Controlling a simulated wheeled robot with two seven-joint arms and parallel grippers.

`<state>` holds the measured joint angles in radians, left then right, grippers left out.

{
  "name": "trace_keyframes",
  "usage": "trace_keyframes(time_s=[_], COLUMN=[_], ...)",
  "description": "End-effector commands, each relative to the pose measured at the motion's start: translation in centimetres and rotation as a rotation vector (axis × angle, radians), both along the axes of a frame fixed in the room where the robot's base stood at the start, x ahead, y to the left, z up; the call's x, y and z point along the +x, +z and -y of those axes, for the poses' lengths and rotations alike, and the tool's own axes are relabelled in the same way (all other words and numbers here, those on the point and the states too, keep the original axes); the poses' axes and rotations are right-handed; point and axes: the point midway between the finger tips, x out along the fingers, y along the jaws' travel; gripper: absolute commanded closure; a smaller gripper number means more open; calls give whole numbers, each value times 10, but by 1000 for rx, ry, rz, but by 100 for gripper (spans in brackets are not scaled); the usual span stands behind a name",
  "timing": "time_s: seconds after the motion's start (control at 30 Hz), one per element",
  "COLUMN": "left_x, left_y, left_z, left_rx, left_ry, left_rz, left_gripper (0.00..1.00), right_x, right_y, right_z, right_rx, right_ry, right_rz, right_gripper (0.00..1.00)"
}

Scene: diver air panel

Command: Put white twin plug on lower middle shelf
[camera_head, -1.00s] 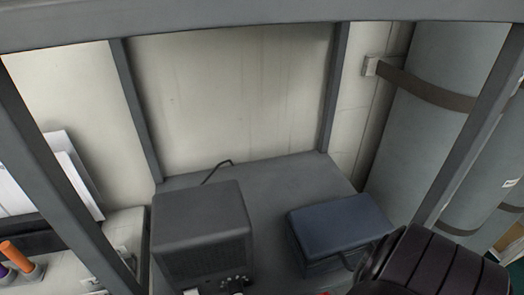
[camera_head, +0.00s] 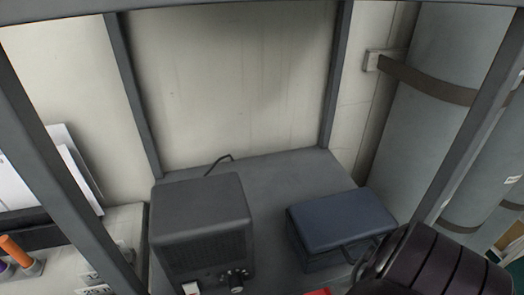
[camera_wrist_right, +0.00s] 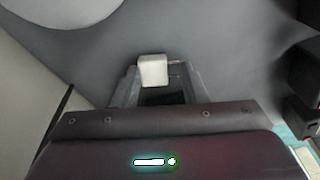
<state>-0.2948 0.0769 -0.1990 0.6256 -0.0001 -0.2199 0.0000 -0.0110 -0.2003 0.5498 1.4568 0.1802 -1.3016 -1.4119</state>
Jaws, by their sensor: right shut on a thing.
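The white twin plug (camera_wrist_right: 153,70) shows in the right wrist view as a small pale block at the tips of my right gripper (camera_wrist_right: 162,78). The gripper is shut on it. The surface beyond is plain grey, and I cannot tell how far off it is. In the head view, a dark ribbed part of my right arm shows at the lower right; the gripper and plug are out of sight there. A grey shelf (camera_head: 270,182) between upright posts fills the middle of the head view; I cannot tell whether it is the lower middle one. My left gripper is not in view.
A dark grey box with knobs (camera_head: 200,225) stands on the shelf's left, and a blue case (camera_head: 340,220) on its right. A narrow strip between them is bare. Large grey cylinders (camera_head: 440,120) stand at the right, behind a grey post.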

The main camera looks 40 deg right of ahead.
Motion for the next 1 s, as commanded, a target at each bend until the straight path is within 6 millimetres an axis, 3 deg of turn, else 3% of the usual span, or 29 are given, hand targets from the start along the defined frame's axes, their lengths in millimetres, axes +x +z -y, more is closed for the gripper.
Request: trace_keyframes(time_s=[0.07,0.1,0.27,0.53,0.67,1.0], left_x=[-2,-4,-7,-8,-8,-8], left_y=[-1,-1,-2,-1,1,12], left_z=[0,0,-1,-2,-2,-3], left_rx=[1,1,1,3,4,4], left_ry=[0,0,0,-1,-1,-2], left_rz=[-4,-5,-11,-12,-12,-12], left_gripper=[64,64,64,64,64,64], right_x=[0,0,0,0,0,-7], right_y=[-3,-3,-3,-2,8,76], right_z=[0,0,0,0,1,7], right_rx=[0,0,-1,0,-2,-4], right_ry=[0,0,0,0,1,0], right_rz=[-1,-1,-1,0,2,2], right_gripper=[83,60,39,39,39,39])
